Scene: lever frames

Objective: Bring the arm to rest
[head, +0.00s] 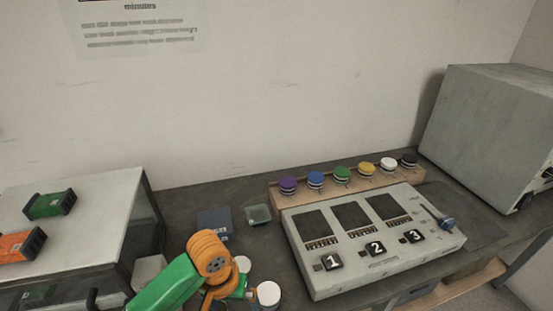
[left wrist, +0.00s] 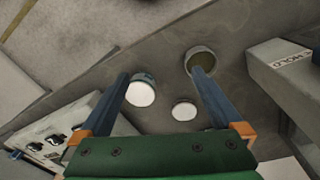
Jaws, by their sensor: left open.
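My left arm (head: 170,287), green and orange, comes in from the bottom left in the head view and reaches over the dark bench. Its orange wrist hides most of the hand there. In the left wrist view my left gripper (left wrist: 160,76) has its two dark fingers wide apart, with nothing held. A white round-topped jar (left wrist: 141,91) shows beside the left finger, and a smaller white disc (left wrist: 184,110) shows between the fingers. An open round cup (left wrist: 201,60) is partly behind the right fingertip. My right gripper is not in view.
A grey control panel (head: 375,262) with three dark windows, numbered buttons and a lever (head: 447,222) stands right of the arm. Several coloured-topped jars line a wooden rack (head: 432,176) behind it. A grey box (head: 490,120) stands at right, a pale-topped cabinet (head: 95,205) at left.

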